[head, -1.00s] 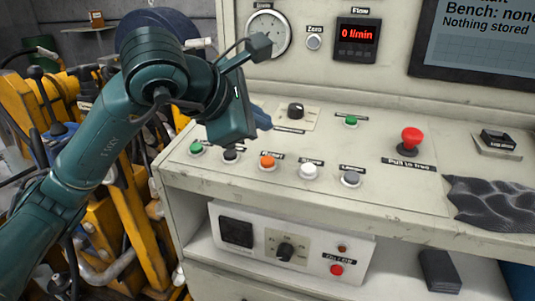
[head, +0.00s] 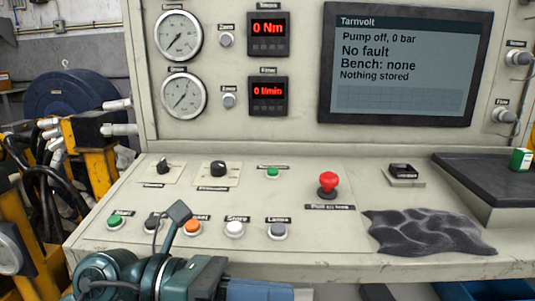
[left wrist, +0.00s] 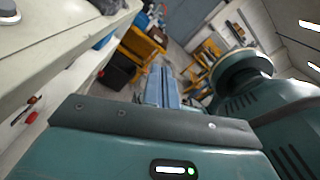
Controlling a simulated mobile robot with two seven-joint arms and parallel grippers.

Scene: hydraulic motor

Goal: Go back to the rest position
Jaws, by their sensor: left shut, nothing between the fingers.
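My left gripper (head: 260,290) is at the bottom edge of the head view, in front of the bench's control panel (head: 120,250) and below its front row of buttons. Its blue fingers are partly cut off there. In the left wrist view the blue fingers (left wrist: 162,88) are together, with nothing between them. They point along the bench front toward open floor. My right gripper is in neither view.
The panel carries several buttons, two black knobs and a red mushroom button (head: 328,183). A crumpled dark cloth (head: 425,232) lies at the right. The screen (head: 400,65) reads "Pump off, 0 bar" and "No fault". Yellow equipment (head: 85,150) stands at the left.

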